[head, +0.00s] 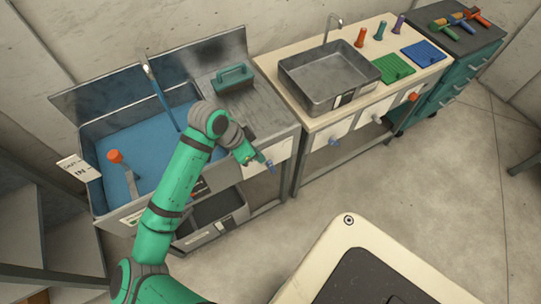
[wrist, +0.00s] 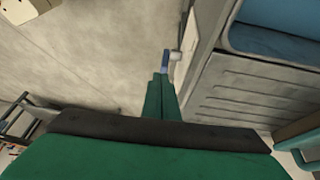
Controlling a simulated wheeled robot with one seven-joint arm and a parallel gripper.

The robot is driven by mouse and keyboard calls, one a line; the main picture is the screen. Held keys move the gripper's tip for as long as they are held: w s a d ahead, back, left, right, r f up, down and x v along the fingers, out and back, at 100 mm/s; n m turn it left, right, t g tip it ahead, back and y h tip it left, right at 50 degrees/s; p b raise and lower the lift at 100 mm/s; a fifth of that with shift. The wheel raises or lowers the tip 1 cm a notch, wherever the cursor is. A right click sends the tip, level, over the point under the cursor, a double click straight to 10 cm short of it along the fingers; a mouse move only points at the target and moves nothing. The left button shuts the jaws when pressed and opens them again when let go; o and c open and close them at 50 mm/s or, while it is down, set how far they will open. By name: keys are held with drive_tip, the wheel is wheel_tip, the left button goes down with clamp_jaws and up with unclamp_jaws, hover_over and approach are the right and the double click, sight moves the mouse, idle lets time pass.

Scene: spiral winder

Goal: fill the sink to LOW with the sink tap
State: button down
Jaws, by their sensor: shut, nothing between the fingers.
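The large metal basin (head: 85,150) at the left has a flat blue inside, either water or a blue floor; I cannot tell which. A pale upright (head: 146,62) stands at its back, and a long blue strip (head: 166,105) slants down from there into the basin. A smaller metal basin (head: 318,96) sits on the table at the right, with a thin curved tap (head: 331,30) behind it. My gripper (head: 257,159) is shut and empty, by a blue knob (head: 268,164) on the front below the drainboard. In the wrist view, the fingertips (wrist: 160,78) are close to the blue knob (wrist: 164,60); contact is unclear.
An orange-topped lever (head: 116,158) and a label card (head: 76,168) are at the left basin. A green-handled block (head: 232,76) sits on the drainboard (head: 260,112). An open metal tub (head: 215,212) is below. Upright pegs and coloured mats stand right.

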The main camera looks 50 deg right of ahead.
sight(271, 167)
drive_tip(key=s+d+r+t+y, duration=0.1)
drive_tip(key=s+d+r+y, duration=0.15)
drive_tip(key=d, duration=0.25)
drive_tip(key=s+d+r+t+y, duration=0.1)
drive_tip(key=d+t+y, duration=0.15)
drive_tip(key=d, duration=0.35)
drive_tip(key=w+a+f, duration=0.1)
drive_tip(key=a+f, duration=0.3)
drive_tip(key=f, duration=0.6)
drive_tip(key=shift+w+a+f+g, duration=0.15)
drive_tip(key=shift+g, duration=0.3)
